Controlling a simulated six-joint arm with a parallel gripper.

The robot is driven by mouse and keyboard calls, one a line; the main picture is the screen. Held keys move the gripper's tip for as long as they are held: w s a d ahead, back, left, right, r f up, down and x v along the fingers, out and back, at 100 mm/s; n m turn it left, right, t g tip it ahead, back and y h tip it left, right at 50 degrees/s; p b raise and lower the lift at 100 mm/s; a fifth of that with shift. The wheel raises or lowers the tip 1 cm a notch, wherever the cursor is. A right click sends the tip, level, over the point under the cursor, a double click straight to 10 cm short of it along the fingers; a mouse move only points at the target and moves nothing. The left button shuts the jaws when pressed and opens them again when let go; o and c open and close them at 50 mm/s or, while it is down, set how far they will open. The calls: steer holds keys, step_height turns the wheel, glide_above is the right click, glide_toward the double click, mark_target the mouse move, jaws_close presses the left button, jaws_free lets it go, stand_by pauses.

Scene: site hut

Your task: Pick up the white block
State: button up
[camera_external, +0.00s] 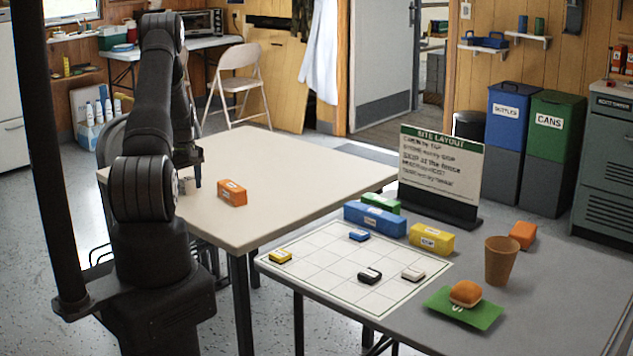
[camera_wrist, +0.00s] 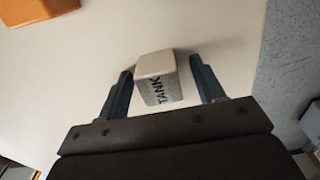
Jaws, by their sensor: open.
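The white block (camera_wrist: 156,78), marked TANK, stands on the pale table (camera_wrist: 90,60) in the wrist view. My gripper (camera_wrist: 161,68) is open, with one blue finger on each side of the block. Narrow gaps show between the fingers and the block. In the outside view my arm hides most of the gripper (camera_external: 190,180) and the block, at the left part of the cream table (camera_external: 290,170).
An orange block (camera_external: 232,193) stands on the same table, right of my gripper. The grey table (camera_external: 560,270) bears a grid board (camera_external: 320,265) with small pieces, blue (camera_external: 375,219), green (camera_external: 381,203) and yellow (camera_external: 431,239) blocks, a sign (camera_external: 440,175) and a cup (camera_external: 501,261).

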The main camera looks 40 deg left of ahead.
steer(key=c, duration=1.1)
steer(key=shift+r, duration=0.1)
